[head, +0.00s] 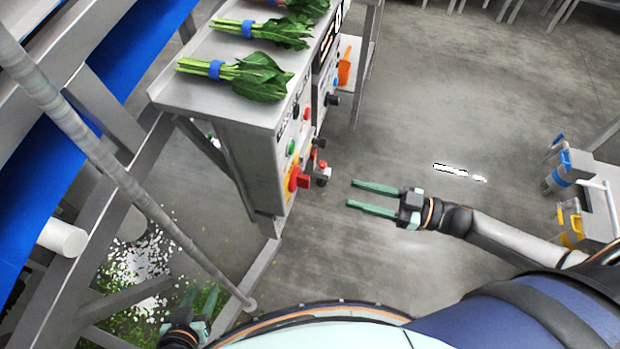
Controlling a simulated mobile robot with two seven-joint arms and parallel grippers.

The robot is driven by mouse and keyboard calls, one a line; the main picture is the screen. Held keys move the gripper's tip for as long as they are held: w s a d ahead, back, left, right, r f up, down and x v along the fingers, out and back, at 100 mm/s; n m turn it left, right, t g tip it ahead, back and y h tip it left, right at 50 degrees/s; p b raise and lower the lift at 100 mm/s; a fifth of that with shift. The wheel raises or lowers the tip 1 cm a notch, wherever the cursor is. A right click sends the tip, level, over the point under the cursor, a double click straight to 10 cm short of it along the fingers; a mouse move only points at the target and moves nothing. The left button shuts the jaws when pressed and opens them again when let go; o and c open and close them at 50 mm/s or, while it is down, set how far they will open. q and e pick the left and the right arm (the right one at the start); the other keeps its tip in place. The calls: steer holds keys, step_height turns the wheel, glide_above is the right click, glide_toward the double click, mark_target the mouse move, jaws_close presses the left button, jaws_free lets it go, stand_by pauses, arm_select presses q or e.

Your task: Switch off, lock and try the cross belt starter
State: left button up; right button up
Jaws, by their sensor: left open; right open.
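The starter panel (283,158) is a light grey box front under a steel shelf, seen steeply from above. Its near end carries a red rotary handle (298,180) on a yellow plate, with a green button (291,147) and a red button (306,113) above. Small red and dark parts (322,172) stick out beside the handle; I cannot tell whether a padlock is among them. The handle's exact setting is unclear. My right gripper (350,194) is open and empty, pointing left, a short way right of the handle. My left gripper (202,297) is open, low at the left near the floor.
Bunches of greens with blue bands (235,72) lie on the steel shelf (190,93). A blue conveyor belt (95,65) and a slanted grey post stand at left.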

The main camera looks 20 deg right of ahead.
mark_target(301, 181)
steer(key=x, duration=1.1)
steer(key=shift+p, duration=0.35)
steer(key=shift+d, duration=0.1)
steer(key=shift+c, duration=0.3)
jaws_close()
